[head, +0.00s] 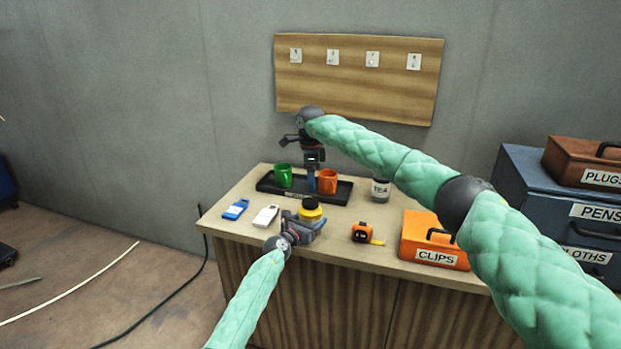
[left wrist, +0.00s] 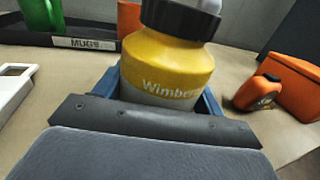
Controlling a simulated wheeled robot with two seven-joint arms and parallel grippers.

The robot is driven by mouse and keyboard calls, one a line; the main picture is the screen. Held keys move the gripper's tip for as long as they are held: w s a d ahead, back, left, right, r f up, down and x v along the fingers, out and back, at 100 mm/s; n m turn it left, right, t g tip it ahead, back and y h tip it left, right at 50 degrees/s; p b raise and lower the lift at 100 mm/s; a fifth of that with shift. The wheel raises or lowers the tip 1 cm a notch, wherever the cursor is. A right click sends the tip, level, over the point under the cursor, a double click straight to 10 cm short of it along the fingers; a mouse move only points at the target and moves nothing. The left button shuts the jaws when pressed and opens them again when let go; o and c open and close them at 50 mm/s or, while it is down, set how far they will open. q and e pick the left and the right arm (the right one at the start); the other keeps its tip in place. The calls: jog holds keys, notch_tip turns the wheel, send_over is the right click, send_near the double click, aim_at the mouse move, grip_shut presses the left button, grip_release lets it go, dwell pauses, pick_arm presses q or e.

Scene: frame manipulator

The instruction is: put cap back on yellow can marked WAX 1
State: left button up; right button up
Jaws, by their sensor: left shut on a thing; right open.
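A yellow can (head: 312,214) with a black top (head: 311,202) stands near the front edge of the table. In the left wrist view the yellow can (left wrist: 165,65) shows lettering starting "Wimbe"; I read no WAX 1 on it. A light grey piece (left wrist: 210,5) sits on its black top, cut off by the frame. My left gripper (head: 306,224) is shut on the can, its blue fingers on either side. My right gripper (head: 311,180) is open, pointing down over the black tray between two mugs. I cannot make out a separate loose cap.
The black tray (head: 262,187) holds a green mug (head: 283,176) and an orange mug (head: 328,181). A TEA jar (head: 380,190), orange tape measure (head: 362,232) and orange CLIPS box (head: 432,241) stand right. A blue item (head: 236,209) and white item (head: 265,216) lie left.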

aim_at(311, 201)
jog(key=shift+f, duration=0.1)
dwell(0.4)
jog(key=shift+f, duration=3.9)
jog(key=c, duration=1.1)
jog(key=shift+o, duration=0.2)
